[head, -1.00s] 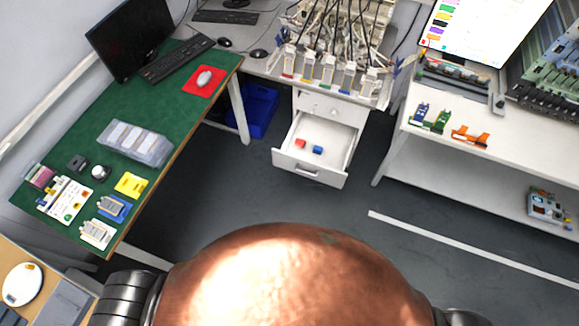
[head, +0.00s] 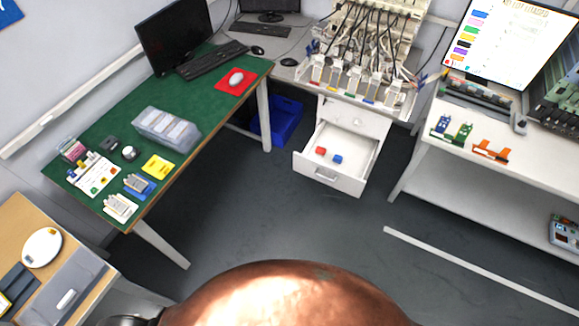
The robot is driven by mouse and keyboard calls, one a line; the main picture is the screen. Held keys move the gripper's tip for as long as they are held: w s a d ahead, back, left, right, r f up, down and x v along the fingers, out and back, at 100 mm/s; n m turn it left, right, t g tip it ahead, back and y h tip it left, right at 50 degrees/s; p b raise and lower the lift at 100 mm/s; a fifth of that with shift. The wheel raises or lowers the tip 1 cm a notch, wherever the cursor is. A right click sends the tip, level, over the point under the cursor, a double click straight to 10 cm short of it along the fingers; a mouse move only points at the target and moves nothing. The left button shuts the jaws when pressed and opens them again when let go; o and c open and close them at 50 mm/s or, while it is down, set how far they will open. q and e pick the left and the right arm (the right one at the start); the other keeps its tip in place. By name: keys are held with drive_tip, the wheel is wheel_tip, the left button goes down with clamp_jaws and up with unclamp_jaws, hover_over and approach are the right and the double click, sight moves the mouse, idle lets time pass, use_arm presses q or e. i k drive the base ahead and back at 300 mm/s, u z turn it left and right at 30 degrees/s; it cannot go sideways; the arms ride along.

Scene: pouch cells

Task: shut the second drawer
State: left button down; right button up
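A white drawer unit (head: 343,118) stands under the back table. Its second drawer (head: 325,175), below a shut top drawer (head: 342,113), is pulled out toward me. A red block (head: 320,151) and a blue block (head: 337,159) lie inside the open drawer. The drawer front has a handle (head: 325,176). Neither of my grippers shows in the head view, so their state is hidden.
A green-topped table (head: 120,150) with a plastic box (head: 165,131) stands at the left. A white bench (head: 480,200) stands at the right. A blue bin (head: 278,122) is left of the drawer unit. The grey floor before the drawer is clear.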

sight(357, 150)
drive_tip(key=u, duration=0.85)
drive_tip(key=i, duration=0.85)
drive_tip(key=z, duration=1.65)
